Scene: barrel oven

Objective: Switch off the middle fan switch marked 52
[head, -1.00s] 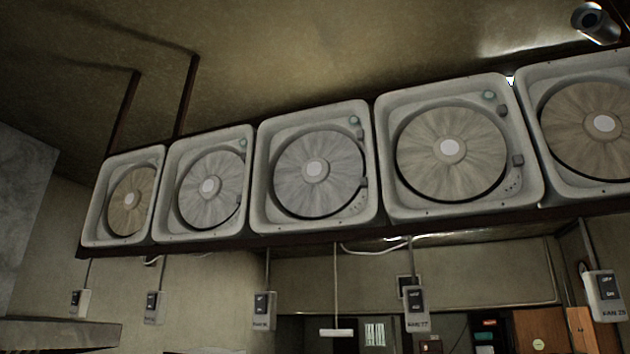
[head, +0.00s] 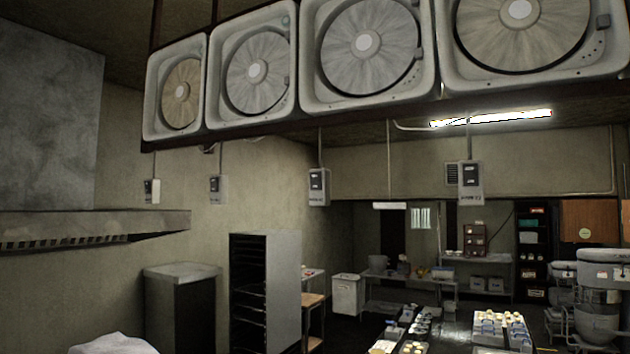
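Several grey fan switch boxes hang on thin conduits below a row of large square fans. The third from the left (head: 319,187) hangs under the third visible fan (head: 365,45); it has a dark rocker panel and a small label beneath. To its right hangs another switch box (head: 471,181), and to its left are two smaller-looking ones (head: 216,189) and (head: 152,191), one of them near the left wall. The labels are too small to read, so I cannot tell which is marked 52. The switch positions are also unclear. My gripper is not in view.
Tables with trays of baked goods (head: 490,330) and a mixer (head: 598,300) are at right. A lit tube lamp (head: 490,118) hangs behind the fans.

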